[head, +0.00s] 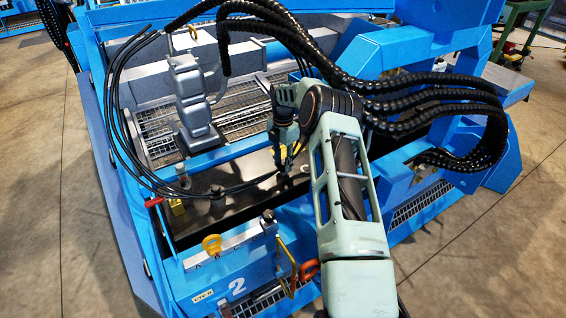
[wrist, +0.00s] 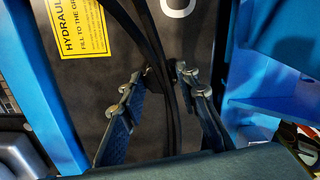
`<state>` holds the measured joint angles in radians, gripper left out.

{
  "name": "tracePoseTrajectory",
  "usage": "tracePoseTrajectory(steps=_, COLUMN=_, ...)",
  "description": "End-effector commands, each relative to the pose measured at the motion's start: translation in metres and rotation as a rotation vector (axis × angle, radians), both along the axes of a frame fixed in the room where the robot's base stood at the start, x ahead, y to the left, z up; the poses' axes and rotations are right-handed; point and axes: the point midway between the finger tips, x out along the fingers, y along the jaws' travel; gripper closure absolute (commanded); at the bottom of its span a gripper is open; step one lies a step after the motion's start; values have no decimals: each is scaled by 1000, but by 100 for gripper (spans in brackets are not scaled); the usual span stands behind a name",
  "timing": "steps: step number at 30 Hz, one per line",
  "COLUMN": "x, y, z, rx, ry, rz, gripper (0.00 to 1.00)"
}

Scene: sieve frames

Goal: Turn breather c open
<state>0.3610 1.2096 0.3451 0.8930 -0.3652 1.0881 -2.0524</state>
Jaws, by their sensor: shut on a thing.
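My gripper (head: 284,163) points down at the black tank top (head: 237,181) in the head view. In the wrist view its two fingers (wrist: 165,88) stand on either side of a small dark part, breather c (wrist: 155,78), and are shut on it. Black hoses run across in front of it and hide most of it, so its turn position cannot be told. A white letter, partly cut off and looking like a C, is on the dark surface just above it.
A yellow hydraulic label (wrist: 78,25) is on the tank at the upper left of the wrist view. Blue frame walls (wrist: 40,95) flank the tank.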

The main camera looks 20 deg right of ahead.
Motion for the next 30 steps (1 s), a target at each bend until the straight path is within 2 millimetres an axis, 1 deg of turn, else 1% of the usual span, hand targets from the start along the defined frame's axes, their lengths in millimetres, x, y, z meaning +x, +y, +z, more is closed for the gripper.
tracePoseTrajectory(steps=6, x=0, y=0, z=0, rx=-1, ry=1, rz=42, gripper=95)
tracePoseTrajectory(steps=19, x=0, y=0, z=0, rx=-1, ry=0, rz=49, gripper=95)
tracePoseTrajectory(steps=20, x=0, y=0, z=0, rx=-1, ry=0, rz=49, gripper=68)
tracePoseTrajectory(steps=21, x=0, y=0, z=0, rx=-1, ry=0, rz=48, gripper=63)
tracePoseTrajectory(steps=24, x=0, y=0, z=0, rx=-1, ry=0, rz=48, gripper=53)
tracePoseTrajectory(steps=30, x=0, y=0, z=0, rx=0, ry=0, rz=47, gripper=53)
